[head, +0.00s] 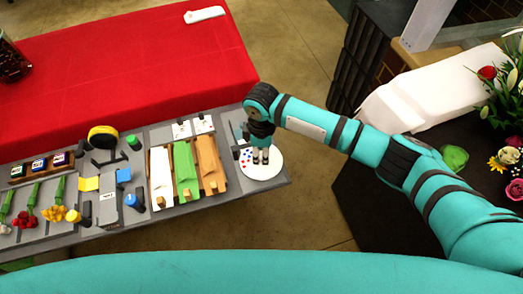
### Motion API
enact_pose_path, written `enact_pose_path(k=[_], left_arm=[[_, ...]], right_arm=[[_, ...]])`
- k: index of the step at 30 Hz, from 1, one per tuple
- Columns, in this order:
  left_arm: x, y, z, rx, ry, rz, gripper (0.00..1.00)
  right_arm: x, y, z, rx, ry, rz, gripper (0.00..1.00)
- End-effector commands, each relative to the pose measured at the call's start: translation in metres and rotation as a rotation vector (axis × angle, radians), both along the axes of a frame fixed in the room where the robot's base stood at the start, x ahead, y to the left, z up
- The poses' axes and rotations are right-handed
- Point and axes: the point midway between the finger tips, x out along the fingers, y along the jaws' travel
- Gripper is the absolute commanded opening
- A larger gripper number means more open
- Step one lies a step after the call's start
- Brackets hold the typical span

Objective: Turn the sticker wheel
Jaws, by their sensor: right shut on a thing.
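The sticker wheel (271,170) is a white round disc with small coloured dots, red and blue among them. It lies at the right end of the grey work table. My right gripper (261,158) points down over the disc and is shut at it, near its upper middle part. The gripper and wrist hide part of the disc, so the exact thing between the fingers is hard to see. My left gripper is not in view.
Left of the wheel is a rack of white, green and orange wrapping sheets (184,164). Two white cards (193,128) lie behind it. Flowers (26,219) lie at the far left. A red-covered table (120,75) stands behind. Right is a dark table with a bouquet (508,95).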

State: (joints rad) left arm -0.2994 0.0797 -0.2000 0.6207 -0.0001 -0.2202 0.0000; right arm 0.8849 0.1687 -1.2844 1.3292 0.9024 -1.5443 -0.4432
Motion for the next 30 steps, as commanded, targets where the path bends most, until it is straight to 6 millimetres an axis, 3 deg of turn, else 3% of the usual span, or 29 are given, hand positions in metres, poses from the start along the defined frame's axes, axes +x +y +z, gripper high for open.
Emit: enact_pose_path(k=[20, 21, 25, 30], left_arm=[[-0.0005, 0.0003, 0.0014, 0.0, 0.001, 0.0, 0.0], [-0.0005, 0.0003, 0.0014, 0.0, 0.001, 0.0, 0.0], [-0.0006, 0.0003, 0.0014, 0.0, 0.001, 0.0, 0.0], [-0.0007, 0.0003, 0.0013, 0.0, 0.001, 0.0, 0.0]], right_arm=[[0.0002, 0.0006, 0.0004, 0.001, -0.001, 0.071, 0.0], [0.0002, 0.0006, 0.0004, 0.001, -0.001, 0.071, 0.34], [0.0002, 0.0005, 0.0004, 0.001, -0.001, 0.071, 0.51], [0.0005, 0.0004, 0.0005, 0.001, -0.002, 0.07, 0.51]])
